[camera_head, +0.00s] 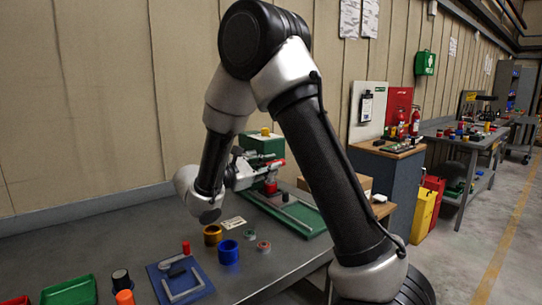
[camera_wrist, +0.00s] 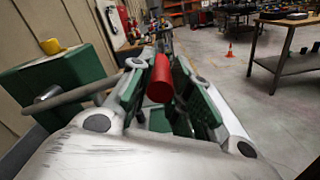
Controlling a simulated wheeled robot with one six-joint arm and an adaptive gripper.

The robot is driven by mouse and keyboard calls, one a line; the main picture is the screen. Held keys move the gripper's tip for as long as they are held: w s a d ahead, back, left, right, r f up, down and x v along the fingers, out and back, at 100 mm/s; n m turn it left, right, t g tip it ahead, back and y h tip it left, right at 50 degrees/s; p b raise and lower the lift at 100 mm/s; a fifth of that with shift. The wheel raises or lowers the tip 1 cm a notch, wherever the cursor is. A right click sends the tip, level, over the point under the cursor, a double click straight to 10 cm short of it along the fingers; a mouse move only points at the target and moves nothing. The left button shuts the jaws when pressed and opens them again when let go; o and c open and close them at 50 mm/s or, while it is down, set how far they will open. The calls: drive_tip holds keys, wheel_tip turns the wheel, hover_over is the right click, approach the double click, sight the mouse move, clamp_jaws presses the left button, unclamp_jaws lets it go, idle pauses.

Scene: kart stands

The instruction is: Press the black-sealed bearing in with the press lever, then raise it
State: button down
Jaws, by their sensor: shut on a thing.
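The green press (camera_head: 262,144) stands at the back of the bench against the wall. In the wrist view its green block (camera_wrist: 65,84) fills the left side, and the metal lever rod (camera_wrist: 85,93) runs from it toward my fingers. My gripper (camera_head: 268,172) is at the front of the press. In the wrist view my gripper (camera_wrist: 158,88) is shut on the lever's red grip (camera_wrist: 160,80), which lies between the two fingers. The black-sealed bearing cannot be made out; the press's working area is hidden behind my gripper and arm.
A blue mat (camera_head: 196,268) lies nearer. My arm crosses the middle of the head view.

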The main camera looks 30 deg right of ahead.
drive_tip(key=shift+m, duration=0.6)
drive_tip(key=shift+f, duration=2.9)
drive_tip(key=c, duration=1.3)
unclamp_jaws()
drive_tip(key=s+a, duration=0.2)
drive_tip(key=a, duration=1)
drive_tip(key=shift+s, duration=0.1)
